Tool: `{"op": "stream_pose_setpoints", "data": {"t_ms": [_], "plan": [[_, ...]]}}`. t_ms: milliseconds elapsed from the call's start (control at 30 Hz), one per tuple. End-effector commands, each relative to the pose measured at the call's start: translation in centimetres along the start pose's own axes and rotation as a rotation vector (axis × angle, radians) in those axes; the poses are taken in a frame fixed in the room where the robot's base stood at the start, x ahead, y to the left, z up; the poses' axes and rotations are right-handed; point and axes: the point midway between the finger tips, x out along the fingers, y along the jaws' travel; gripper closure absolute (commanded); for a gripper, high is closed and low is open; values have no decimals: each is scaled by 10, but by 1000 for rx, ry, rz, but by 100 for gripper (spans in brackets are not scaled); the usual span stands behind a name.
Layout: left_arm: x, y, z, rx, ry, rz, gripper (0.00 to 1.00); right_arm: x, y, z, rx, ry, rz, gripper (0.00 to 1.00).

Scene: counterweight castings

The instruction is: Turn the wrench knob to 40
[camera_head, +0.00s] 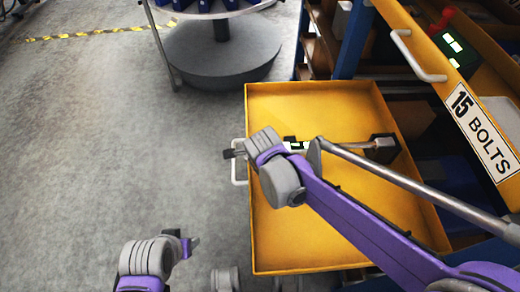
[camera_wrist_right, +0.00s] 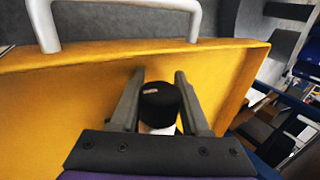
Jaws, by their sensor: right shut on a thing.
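The wrench lies across the open yellow drawer (camera_head: 312,245) in the head view. Its metal shaft (camera_head: 350,147) runs to a black head (camera_head: 384,148) at the right. A dark part with a pale panel (camera_head: 297,146) shows beside my right wrist. In the wrist view, the black knob (camera_wrist_right: 160,105) sits between the two fingers of my right gripper (camera_wrist_right: 158,72), which is shut on it. A white part shows below the knob. Any number on the scale is too small to read. My left gripper (camera_head: 190,243) is at the lower left, away from the drawer; its opening is unclear.
Another drawer labelled "15 BOLTS" (camera_head: 480,130) stands open at the upper right. A round grey stand (camera_head: 220,55) is at the top. The floor (camera_head: 100,150) at the left is clear.

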Motion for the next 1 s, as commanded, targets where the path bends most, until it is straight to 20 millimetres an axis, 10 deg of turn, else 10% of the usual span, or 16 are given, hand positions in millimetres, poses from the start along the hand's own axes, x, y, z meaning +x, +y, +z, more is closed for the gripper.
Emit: {"op": "stream_pose_setpoints", "data": {"t_ms": [800, 833, 1000], "plan": [[17, 0, 3, 0, 1, 0, 42, 0, 4, 0, 0, 6, 122, 100], [17, 0, 3, 0, 1, 0, 42, 0, 4, 0, 0, 6, 122, 50], [17, 0, 3, 0, 1, 0, 42, 0, 4, 0, 0, 6, 121, 24]]}}
